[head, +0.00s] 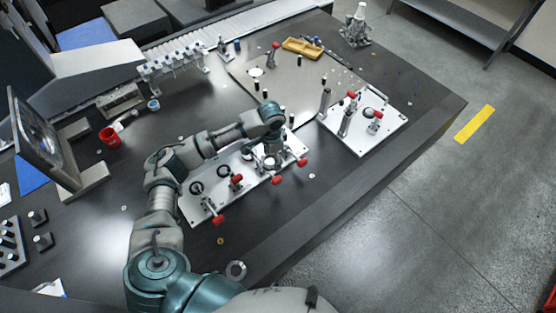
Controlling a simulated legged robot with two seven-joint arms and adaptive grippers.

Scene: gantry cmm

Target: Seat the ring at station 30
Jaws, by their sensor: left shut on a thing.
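My left gripper (271,156) points down over the far right part of a long white fixture plate (208,203). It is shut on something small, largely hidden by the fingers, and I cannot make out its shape. The plate carries dark round seats (196,187) in a row and several red-handled clamps (219,219). No station number is readable, so I cannot tell which is station 30. My right gripper is not in view.
A second white plate (379,136) with posts and red-handled clamps stands to the right. Behind are a large grey plate (240,72) with pegs, a yellow tray (302,47) and a vial rack (172,66). A red cup (109,137) stands left. The front right table strip is clear.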

